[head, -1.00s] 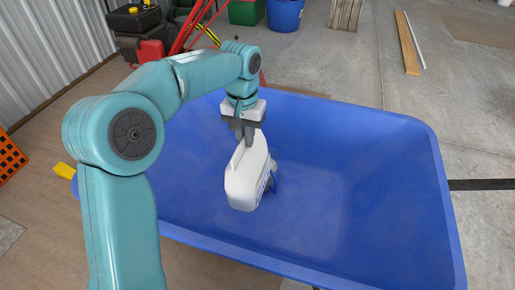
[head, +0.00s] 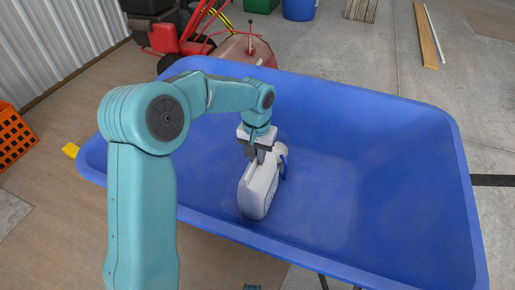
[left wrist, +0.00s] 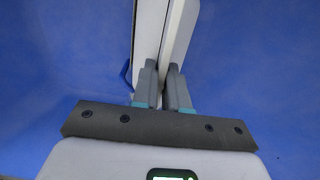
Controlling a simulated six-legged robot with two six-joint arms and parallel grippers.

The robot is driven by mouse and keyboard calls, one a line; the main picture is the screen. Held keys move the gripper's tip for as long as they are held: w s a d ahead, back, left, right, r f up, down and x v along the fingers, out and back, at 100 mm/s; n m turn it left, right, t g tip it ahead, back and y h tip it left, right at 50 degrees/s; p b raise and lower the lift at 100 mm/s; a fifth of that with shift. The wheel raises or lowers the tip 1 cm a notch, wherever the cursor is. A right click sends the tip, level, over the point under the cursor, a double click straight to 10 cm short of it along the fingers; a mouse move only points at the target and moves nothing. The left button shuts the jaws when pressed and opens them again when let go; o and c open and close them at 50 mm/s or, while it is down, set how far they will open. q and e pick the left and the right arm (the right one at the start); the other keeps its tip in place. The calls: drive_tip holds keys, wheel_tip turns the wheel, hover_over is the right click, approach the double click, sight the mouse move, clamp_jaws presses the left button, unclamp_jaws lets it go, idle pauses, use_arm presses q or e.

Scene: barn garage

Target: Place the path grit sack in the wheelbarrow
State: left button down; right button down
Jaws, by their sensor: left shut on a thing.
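The path grit sack shows as a white, stiff-looking, jug-like pack (head: 258,192) with rounded edges, upright and slightly tilted. My left gripper (head: 257,157) points down and is shut on its top edge. The wheelbarrow (head: 360,170) is a wide blue tub, and the sack is within its rim, in the left half. I cannot tell whether the sack's base touches the tub floor. In the left wrist view, the gripper fingers (left wrist: 161,70) pinch the white sack (left wrist: 176,35) against blue.
A small grey-white thing with a blue part (head: 282,158) is just behind the sack in the tub, partly hidden. The tub's right half is clear. A red machine (head: 165,35) stands behind at left, an orange crate (head: 14,132) at far left, and a plank (head: 428,35) at back right.

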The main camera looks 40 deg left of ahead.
idle(0.3)
use_arm(q)
drive_tip(key=c, duration=1.6)
unclamp_jaws()
drive_tip(key=shift+f, duration=0.2)
drive_tip(key=o, duration=0.5)
drive_tip(key=shift+c, duration=0.2)
wheel_tip(320, 180, up, 12)
drive_tip(key=p, duration=0.3)
drive_tip(key=shift+r+p, duration=0.2)
drive_tip(key=shift+p, duration=0.1)
drive_tip(key=shift+a, duration=0.1)
